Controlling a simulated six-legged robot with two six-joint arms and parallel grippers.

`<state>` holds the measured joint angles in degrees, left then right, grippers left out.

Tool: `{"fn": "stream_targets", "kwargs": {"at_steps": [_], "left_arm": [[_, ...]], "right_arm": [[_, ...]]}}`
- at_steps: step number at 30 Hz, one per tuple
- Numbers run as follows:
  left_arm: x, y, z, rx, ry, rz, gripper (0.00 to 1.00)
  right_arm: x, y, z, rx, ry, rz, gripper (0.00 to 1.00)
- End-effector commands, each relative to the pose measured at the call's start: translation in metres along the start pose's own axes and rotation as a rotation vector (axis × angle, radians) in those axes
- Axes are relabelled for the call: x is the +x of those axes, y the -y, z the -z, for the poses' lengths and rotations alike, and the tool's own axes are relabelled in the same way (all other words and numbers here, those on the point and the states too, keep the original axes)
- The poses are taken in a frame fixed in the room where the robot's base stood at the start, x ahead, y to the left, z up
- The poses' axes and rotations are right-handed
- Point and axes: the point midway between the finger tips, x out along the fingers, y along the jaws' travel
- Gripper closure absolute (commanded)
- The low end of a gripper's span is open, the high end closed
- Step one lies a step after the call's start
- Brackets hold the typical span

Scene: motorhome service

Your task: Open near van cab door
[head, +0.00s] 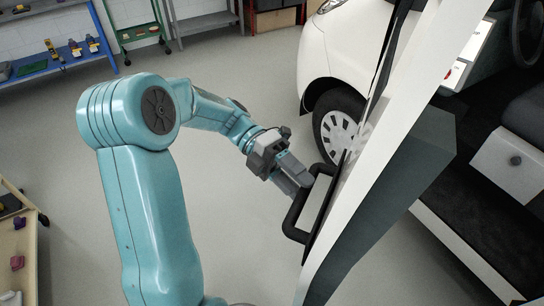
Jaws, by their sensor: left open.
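The van cab door (384,150) stands swung out from the white van (345,45), seen nearly edge-on, with a white frame and a dark grey inner side. A black D-shaped handle (293,215) sticks out from its outer face. My left gripper (300,186) is open, with its fingers at the upper part of the handle. Whether they touch the handle or straddle it, I cannot tell. My right gripper is not in view.
The cab interior shows at right, with a steering wheel (526,35), a grey seat (515,160) and a dark step (470,235). A front wheel (338,130) is behind the door. Shelves line the back wall; a bench (18,250) stands at lower left. The grey floor between is clear.

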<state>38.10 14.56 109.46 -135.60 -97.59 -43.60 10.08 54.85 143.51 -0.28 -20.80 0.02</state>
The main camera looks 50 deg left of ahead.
Motion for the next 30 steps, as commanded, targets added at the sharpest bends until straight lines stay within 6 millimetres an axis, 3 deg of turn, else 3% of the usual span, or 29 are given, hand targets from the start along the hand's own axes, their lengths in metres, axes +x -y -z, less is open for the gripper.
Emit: {"fn": "stream_targets", "kwargs": {"at_steps": [3, 10, 12, 18, 30], "left_arm": [[-0.034, -0.004, -0.001, 0.000, 0.005, -0.004, 0.52], [-0.087, -0.003, -0.001, -0.003, 0.002, -0.003, 0.52], [-0.098, 0.005, 0.000, -0.005, 0.000, 0.000, 0.52], [-0.112, 0.001, 0.000, -0.003, -0.001, 0.000, 0.52], [-0.112, 0.000, -0.001, -0.002, -0.001, -0.001, 0.52]], "right_arm": [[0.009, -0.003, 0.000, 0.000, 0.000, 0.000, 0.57], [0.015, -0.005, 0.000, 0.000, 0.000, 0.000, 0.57], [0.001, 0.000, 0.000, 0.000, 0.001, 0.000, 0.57], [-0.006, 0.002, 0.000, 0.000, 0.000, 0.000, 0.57], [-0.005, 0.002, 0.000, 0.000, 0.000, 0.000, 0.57]]}}
